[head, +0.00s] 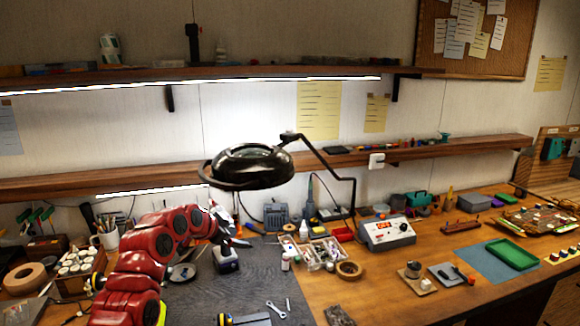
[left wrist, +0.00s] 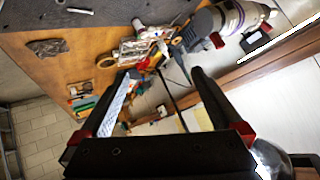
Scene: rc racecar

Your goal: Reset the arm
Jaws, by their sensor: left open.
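My left arm (head: 140,262) is red and rises from the bottom left of the head view. It bends over the workbench, and its gripper (head: 236,232) is near the dark mat, below the magnifier lamp. In the left wrist view the two dark fingers of the left gripper (left wrist: 163,72) are spread apart with nothing held between them. The right gripper is in neither view.
A black magnifier lamp (head: 253,165) hangs on a jointed arm close above my left gripper. The wooden bench (head: 335,298) holds a dark mat (head: 190,298), wrenches (head: 276,309), a tape roll (head: 349,270), a parts tray (head: 318,254) and a power supply (head: 387,234).

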